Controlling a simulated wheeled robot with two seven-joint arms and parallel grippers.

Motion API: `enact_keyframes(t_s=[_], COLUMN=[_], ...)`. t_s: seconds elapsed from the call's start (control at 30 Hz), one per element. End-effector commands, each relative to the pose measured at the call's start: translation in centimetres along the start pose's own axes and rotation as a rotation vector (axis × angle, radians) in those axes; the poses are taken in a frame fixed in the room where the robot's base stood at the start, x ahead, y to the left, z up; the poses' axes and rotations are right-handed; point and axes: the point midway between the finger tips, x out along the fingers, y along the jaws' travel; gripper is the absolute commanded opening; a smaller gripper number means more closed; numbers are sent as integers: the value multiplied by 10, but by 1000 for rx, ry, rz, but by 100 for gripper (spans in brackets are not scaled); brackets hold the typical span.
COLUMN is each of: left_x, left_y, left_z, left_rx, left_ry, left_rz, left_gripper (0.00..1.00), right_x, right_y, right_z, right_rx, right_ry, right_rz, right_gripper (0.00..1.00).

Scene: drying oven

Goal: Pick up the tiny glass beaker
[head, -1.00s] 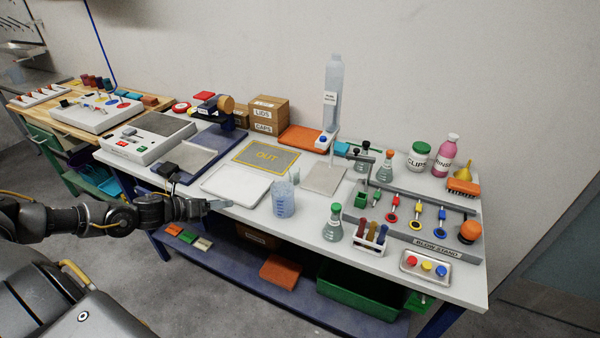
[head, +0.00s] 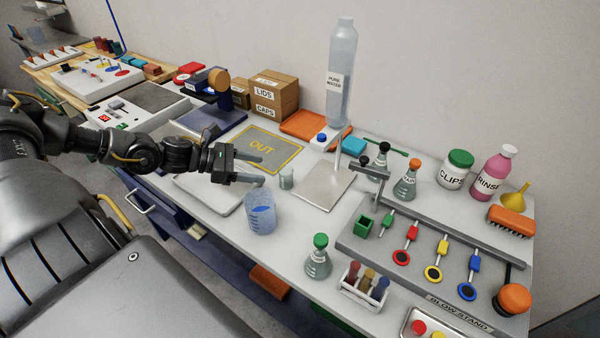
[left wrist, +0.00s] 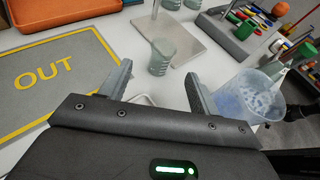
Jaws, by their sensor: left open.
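The tiny glass beaker (head: 286,179) stands upright on the white bench, behind the larger blue-marked beaker and left of the water stand's plate. In the left wrist view the tiny beaker (left wrist: 161,57) is ahead of the fingers, roughly between their lines. My left gripper (head: 250,170) is open and empty, a short way left of the tiny beaker and apart from it. Its two fingers (left wrist: 158,88) also show in the left wrist view.
The large beaker (head: 260,214) stands close in front, near my right finger in the wrist view. The stand plate (head: 326,186) with the water bottle (head: 341,75) is to the right. The OUT mat (head: 290,158) lies behind, the white tray (head: 213,200) under my gripper.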

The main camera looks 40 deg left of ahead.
Motion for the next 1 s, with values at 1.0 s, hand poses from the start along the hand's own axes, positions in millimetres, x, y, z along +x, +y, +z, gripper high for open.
enact_keyframes(t_s=[1.0], left_x=[80], left_y=[-2], left_z=[8], left_rx=[5], left_ry=[-7], left_rz=[-13], left_gripper=[62], right_x=[-20], right_y=[-1], right_z=[8], right_rx=[-1], right_ry=[-13], right_rz=[-2], right_gripper=[36])
